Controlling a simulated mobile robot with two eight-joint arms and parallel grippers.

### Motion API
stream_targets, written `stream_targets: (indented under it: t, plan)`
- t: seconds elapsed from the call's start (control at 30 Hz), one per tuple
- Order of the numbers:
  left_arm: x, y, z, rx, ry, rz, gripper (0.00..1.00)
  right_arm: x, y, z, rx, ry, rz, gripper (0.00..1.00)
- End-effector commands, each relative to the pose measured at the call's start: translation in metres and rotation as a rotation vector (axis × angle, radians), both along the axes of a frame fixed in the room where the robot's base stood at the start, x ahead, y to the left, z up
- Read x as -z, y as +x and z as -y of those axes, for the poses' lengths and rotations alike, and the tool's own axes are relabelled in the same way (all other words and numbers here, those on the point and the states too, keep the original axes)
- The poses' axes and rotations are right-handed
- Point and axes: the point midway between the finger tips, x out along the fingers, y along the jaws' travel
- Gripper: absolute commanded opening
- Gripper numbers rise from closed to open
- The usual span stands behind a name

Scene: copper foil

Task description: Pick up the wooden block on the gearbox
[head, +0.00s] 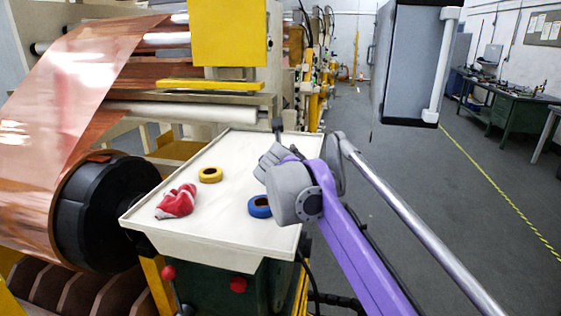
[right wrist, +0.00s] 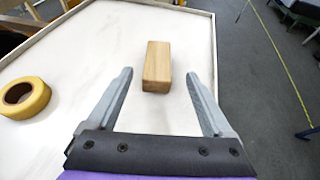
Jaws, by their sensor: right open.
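The wooden block (right wrist: 157,65) lies on the white tray top of the gearbox (right wrist: 95,60) in the right wrist view, its long side pointing away from me. My right gripper (right wrist: 158,80) is open, with its two fingers apart to the left and right of the block's near end. The fingers do not touch the block. In the head view my right arm reaches over the tray top (head: 235,155) from the right, and the wrist hides the block. My left gripper is not in view.
A yellow tape roll (head: 210,175), a blue tape roll (head: 260,207) and a red and white cloth (head: 176,202) lie on the tray top, which has a raised rim. A copper foil roll (head: 75,200) stands to the left. Open floor lies to the right.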

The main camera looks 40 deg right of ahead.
Motion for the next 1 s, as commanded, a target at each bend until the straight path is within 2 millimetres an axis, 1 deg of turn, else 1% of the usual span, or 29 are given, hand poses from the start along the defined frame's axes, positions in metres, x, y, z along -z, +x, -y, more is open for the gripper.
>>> stream_targets:
  t: [0.07,0.3,0.4,0.67,0.7,0.77,0.8,0.87,1.0]
  plan:
    - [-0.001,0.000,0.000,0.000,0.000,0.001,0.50,0.003,0.004,0.003,0.000,0.000,0.000,0.85]
    - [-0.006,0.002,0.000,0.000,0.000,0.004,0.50,0.019,0.030,0.019,0.001,0.000,0.000,0.85]
    - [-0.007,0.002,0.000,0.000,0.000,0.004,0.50,0.023,0.037,0.025,0.001,0.000,0.000,0.85]
    - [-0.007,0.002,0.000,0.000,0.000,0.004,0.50,0.025,0.039,0.027,0.000,-0.001,-0.001,0.85]
    - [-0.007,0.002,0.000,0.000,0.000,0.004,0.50,0.025,0.039,0.027,0.000,-0.001,-0.001,0.81]
    - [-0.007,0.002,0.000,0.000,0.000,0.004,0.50,0.025,0.039,0.027,0.000,-0.001,-0.001,0.71]
    - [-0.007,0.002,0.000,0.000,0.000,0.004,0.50,0.025,0.039,0.027,0.000,-0.001,-0.001,0.63]
    - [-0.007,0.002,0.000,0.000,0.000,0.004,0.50,0.025,0.039,0.027,0.000,-0.001,-0.001,0.53]
    - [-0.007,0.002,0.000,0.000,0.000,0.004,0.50,0.025,0.039,0.027,0.000,-0.001,-0.001,0.27]
